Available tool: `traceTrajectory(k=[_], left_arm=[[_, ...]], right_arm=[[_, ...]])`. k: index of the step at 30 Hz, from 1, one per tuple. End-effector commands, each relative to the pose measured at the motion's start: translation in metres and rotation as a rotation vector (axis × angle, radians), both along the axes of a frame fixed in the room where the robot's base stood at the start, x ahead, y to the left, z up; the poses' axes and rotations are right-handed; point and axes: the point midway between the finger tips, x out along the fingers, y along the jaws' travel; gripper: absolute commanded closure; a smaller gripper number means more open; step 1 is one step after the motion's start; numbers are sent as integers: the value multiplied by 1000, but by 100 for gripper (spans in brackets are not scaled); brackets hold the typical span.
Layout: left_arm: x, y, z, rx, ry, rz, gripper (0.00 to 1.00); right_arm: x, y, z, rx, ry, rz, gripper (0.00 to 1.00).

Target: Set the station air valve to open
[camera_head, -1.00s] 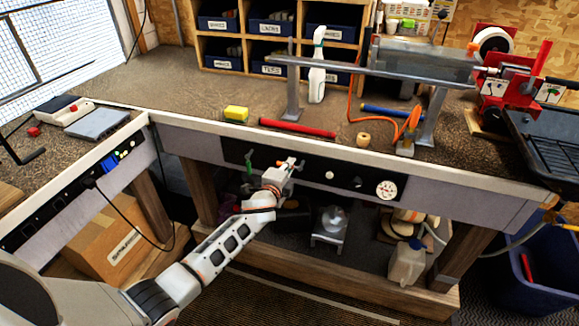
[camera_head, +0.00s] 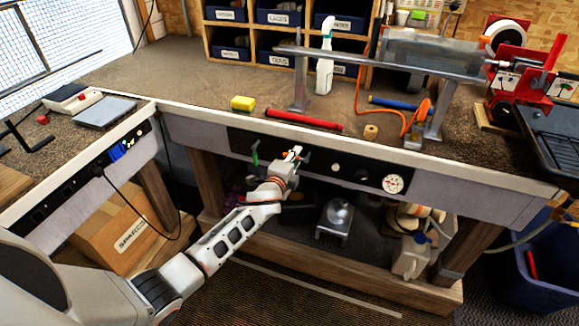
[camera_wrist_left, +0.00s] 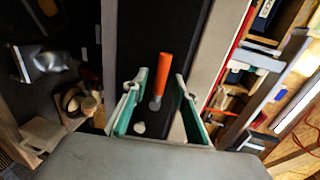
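The air valve shows in the left wrist view as an orange lever handle (camera_wrist_left: 162,68) on a silver pivot. It lies roughly along the length of the black panel (camera_wrist_left: 140,25). My left gripper (camera_wrist_left: 155,105) is open, with its green-padded fingers apart on either side of the pivot end. I cannot tell whether either finger touches it. In the head view the left gripper (camera_head: 293,153) is at the front panel under the bench edge and hides most of the valve. My right gripper is not in view.
A green lever-like part (camera_head: 255,155) is left of the gripper on the panel. A pale knob (camera_head: 335,167) and a round gauge (camera_head: 393,184) are to the right. A metal device (camera_head: 335,218) stands below.

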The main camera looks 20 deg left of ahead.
Motion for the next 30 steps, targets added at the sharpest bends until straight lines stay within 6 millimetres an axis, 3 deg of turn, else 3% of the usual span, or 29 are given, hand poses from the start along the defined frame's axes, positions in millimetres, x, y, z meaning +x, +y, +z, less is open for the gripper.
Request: traceTrajectory(k=[18,24,30], left_arm=[[-94,2,18,1,1,-2,72],[-109,3,22,2,0,-1,72],[-112,3,22,2,1,-1,72]], right_arm=[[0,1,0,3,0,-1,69],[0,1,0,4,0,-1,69],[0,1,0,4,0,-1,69]])
